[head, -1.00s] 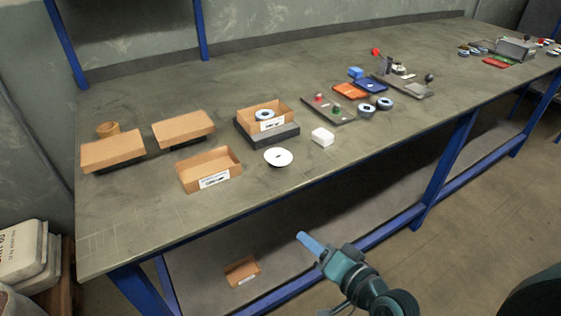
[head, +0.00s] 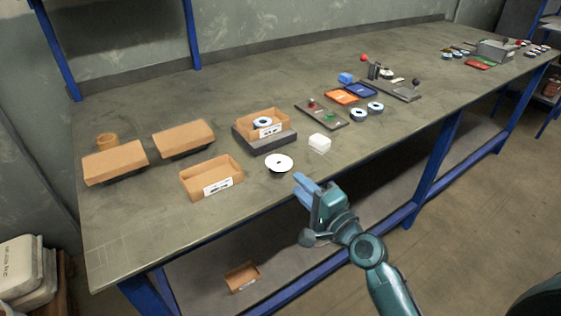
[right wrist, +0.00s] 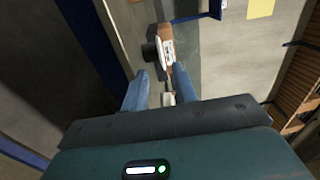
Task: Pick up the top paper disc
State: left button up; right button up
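A white paper disc (head: 279,162) with a small dark centre lies flat near the table's front edge, with something dark showing beneath its rim. My right gripper (head: 303,187) is just in front of and to the right of the disc, near the front edge, not touching it. In the right wrist view the two blue fingers (right wrist: 161,82) are apart with nothing held between them. My left gripper is not in view.
An open cardboard box (head: 212,178) stands left of the disc. Behind it a box with a disc inside (head: 263,124) sits on a dark block (head: 265,141). The table (head: 130,235) is bare at front left.

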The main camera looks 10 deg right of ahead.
aim_at(291, 185)
jog(key=x, duration=0.5)
jog(key=shift+w+d+r, duration=0.1)
jog(key=shift+d, duration=0.05)
jog(key=shift+c, duration=0.2)
grip_shut()
